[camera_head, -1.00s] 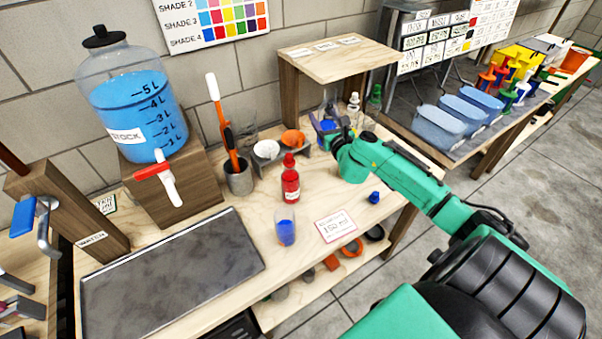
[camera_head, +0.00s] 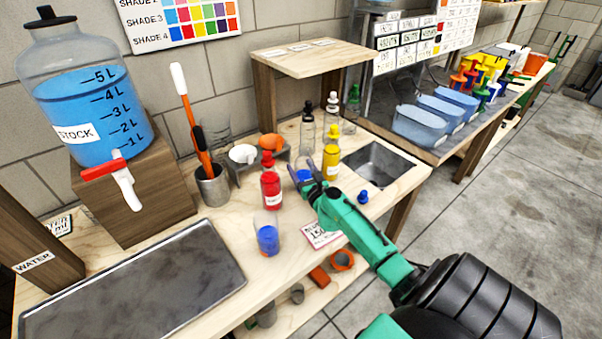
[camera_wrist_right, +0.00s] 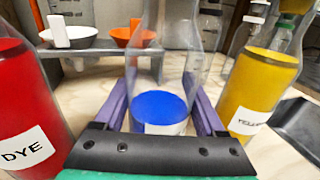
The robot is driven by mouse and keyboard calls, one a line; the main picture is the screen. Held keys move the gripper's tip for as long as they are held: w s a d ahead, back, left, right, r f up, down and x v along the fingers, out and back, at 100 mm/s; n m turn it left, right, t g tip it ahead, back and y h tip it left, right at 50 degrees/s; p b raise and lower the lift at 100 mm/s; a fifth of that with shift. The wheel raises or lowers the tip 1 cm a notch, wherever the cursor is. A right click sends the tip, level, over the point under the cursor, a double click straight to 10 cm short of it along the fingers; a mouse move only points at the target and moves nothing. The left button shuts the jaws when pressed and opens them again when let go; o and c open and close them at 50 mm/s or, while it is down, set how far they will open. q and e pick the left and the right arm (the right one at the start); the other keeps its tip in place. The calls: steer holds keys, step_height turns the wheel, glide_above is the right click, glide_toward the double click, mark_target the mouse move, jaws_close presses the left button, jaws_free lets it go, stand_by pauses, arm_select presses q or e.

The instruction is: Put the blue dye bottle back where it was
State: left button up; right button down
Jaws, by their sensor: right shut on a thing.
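My right gripper (camera_head: 307,176) is shut on the blue dye bottle (camera_wrist_right: 160,106), a clear bottle with blue dye low inside. Both fingers flank it in the right wrist view. In the head view the bottle (camera_head: 304,175) is partly hidden by the gripper and stands between the red dye bottle (camera_head: 270,188) and the yellow dye bottle (camera_head: 331,158). I cannot tell whether its base touches the table. A loose blue cap (camera_head: 362,196) lies on the table to the right of my arm. My left gripper is not in view.
A clear cup with blue liquid (camera_head: 268,238) stands in front of the red bottle. Clear and green bottles (camera_head: 353,104) stand behind, near the wooden shelf (camera_head: 312,57). White and orange bowls (camera_head: 272,142) are behind left. A grey tray (camera_head: 378,163) lies right of the yellow bottle.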

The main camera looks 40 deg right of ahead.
steer(key=shift+f, duration=0.1)
steer(key=shift+c, duration=1)
jaws_free()
steer(key=shift+o, duration=1)
steer(key=shift+r, duration=0.25)
steer(key=shift+s+a+f, duration=0.1)
steer(key=shift+s, duration=0.25)
steer(key=v, duration=1.1)
steer(key=shift+s+a, duration=0.1)
steer(key=shift+s, duration=0.15)
